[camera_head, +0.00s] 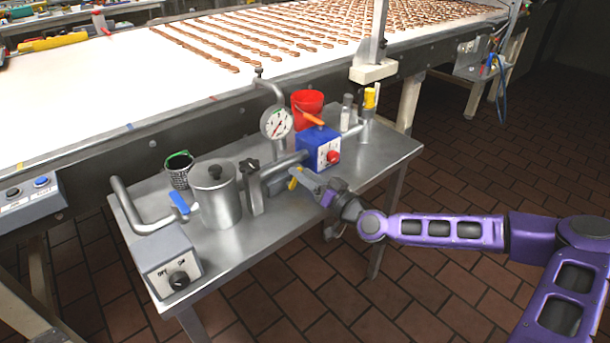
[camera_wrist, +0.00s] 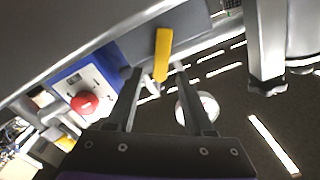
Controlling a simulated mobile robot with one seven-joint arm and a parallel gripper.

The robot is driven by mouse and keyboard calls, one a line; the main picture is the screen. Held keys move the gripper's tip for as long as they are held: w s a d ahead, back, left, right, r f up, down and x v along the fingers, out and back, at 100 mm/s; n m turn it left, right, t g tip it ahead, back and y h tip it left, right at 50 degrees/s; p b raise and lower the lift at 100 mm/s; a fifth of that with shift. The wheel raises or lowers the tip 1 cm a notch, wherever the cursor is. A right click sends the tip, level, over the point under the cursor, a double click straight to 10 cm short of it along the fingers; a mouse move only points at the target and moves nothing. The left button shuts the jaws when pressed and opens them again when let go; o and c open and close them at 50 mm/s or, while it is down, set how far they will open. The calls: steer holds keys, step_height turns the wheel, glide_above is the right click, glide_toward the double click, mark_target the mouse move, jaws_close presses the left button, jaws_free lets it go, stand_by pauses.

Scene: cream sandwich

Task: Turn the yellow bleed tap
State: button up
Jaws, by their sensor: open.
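The yellow bleed tap (camera_head: 293,183) is a small yellow lever on the metal pipework, at the front middle of the steel side table. In the wrist view the yellow tap (camera_wrist: 162,52) hangs down as a flat bar, with its lower end between my fingertips. My gripper (camera_wrist: 156,76) is open, one finger on each side of the tap, with a visible gap on the right. I cannot tell whether the left finger touches it. In the head view my gripper (camera_head: 304,180) reaches in from the right and partly hides the tap.
A blue box (camera_head: 318,147) with a red button stands just behind my gripper. A pressure gauge (camera_head: 277,123), a lidded steel pot (camera_head: 215,195), a blue-handled tap (camera_head: 180,203) and a switch box (camera_head: 165,262) share the steel table (camera_head: 270,238). Its front right part is clear.

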jaws_close()
stand_by(0.3)
stand_by(0.3)
steer(key=m, duration=0.2)
steer(key=shift+w+d+f+m, duration=0.3)
steer(key=shift+f+m, duration=0.05)
steer(key=shift+m, duration=0.05)
steer(key=m, duration=0.2)
steer(key=f+m, duration=0.1)
steer(key=shift+w+d+m, duration=0.3)
steer(key=shift+w, duration=0.05)
steer(key=shift+w+d+f+m, duration=0.1)
steer(key=shift+f+m, duration=0.3)
steer(key=shift+m, duration=0.55)
steer(key=shift+d+f+m, duration=0.1)
steer(key=shift+f+m, duration=0.25)
steer(key=shift+m, duration=0.55)
steer(key=shift+w+f+m, duration=0.1)
steer(key=shift+f+m, duration=0.3)
steer(key=shift+m, duration=0.55)
